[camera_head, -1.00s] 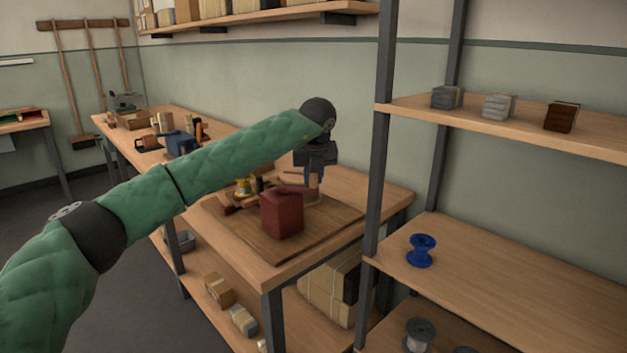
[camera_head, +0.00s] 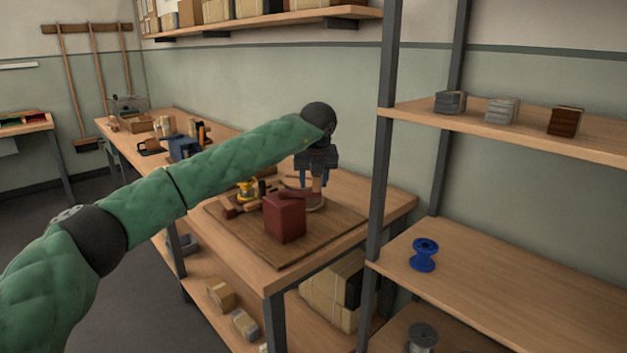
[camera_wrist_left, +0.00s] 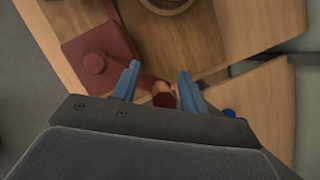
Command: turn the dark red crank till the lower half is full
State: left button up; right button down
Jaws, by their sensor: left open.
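A dark red box (camera_head: 285,220) stands on a brown board on the bench, with a dark red crank (camera_head: 293,193) on top. My left gripper (camera_head: 315,183) points down over the handle. Its blue fingers (camera_wrist_left: 158,85) are open, one on each side of the handle, with gaps showing. A round wooden piece (camera_wrist_left: 168,3) is cut off at the wrist view's top edge. I cannot make out the lower half's filling.
The brown board (camera_head: 275,255) carries a yellow item (camera_head: 246,188) and small wooden parts left of the box. A shelf rack (camera_head: 376,190) stands close on the right, with a blue spool (camera_head: 424,254). Boxes (camera_head: 335,290) sit under the bench.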

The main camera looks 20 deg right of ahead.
pick_arm(q)
jog(key=v, duration=0.7)
jog(key=shift+r, duration=0.3)
jog(key=shift+s, duration=0.15)
